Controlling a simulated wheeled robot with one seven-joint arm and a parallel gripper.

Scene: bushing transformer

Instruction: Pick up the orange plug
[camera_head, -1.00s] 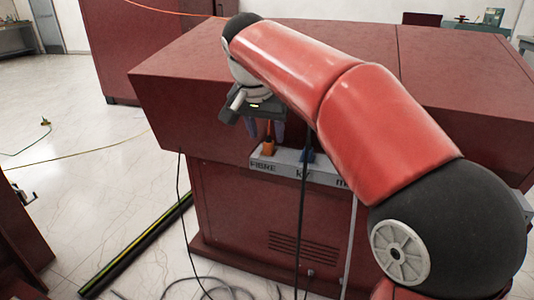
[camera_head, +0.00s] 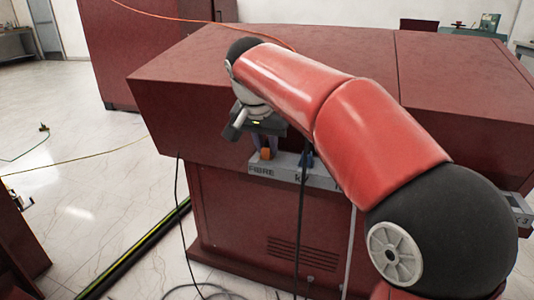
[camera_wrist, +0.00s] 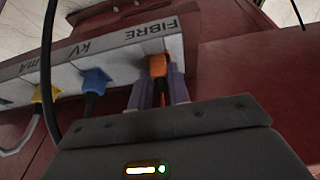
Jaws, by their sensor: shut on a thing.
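The orange plug (camera_head: 265,154) sits at the grey panel's left end, by the FIBRE label. In the wrist view the orange plug (camera_wrist: 158,66) shows between my gripper's two purple-grey fingers. My gripper (camera_head: 264,149) is shut on the plug from the near side. In the wrist view my gripper (camera_wrist: 159,88) has one finger on each side of the plug. The plug's far end meets the panel's face, and I cannot tell whether it is still seated there. The fingers hide part of its sides.
The grey labelled panel (camera_wrist: 122,60) also holds a blue plug (camera_wrist: 95,80) at kV and a yellow plug (camera_wrist: 46,93) at mA. A black cable (camera_head: 301,215) hangs in front of the dark red cabinet (camera_head: 225,215). Clear floor (camera_head: 90,115) lies to the left.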

